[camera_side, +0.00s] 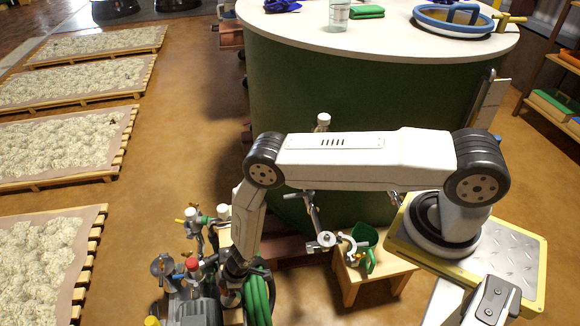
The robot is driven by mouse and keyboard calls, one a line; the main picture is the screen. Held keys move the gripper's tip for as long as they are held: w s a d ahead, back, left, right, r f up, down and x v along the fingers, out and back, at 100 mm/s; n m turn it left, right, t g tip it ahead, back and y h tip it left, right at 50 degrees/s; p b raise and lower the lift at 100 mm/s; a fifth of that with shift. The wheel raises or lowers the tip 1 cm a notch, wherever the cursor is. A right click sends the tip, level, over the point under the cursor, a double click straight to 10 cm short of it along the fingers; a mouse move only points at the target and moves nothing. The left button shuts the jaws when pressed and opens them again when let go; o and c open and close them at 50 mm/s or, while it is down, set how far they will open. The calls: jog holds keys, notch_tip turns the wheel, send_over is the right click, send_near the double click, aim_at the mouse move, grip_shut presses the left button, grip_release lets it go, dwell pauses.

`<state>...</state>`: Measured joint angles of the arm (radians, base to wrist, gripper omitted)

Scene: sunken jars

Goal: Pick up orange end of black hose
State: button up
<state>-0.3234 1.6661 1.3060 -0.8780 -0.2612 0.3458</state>
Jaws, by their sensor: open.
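My arm reaches from the right and bends down at the lower middle. My gripper (232,284) is at its lower end, among a cluster of pipes and hoses, and is open. Its fingertips are small and partly lost among the dark parts there. A dark hose (264,268) seems to curve just right of my gripper, above a coil of green hose (257,298). I cannot make out an orange end on it; it may be hidden by my gripper or the clutter.
Valves with a red cap (192,264) and white caps crowd the left of my gripper. A small wooden stool (376,275) holds a green scoop (364,262). A round green-sided table (345,110) stands behind. Pallets (72,87) line the left, with open floor between.

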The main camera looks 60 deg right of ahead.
grip_shut()
jog(key=shift+r, duration=0.2)
dwell(0.3)
notch_tip(320, 180, up, 28)
jog(key=shift+f, duration=0.2)
dwell(1.1)
dwell(0.7)
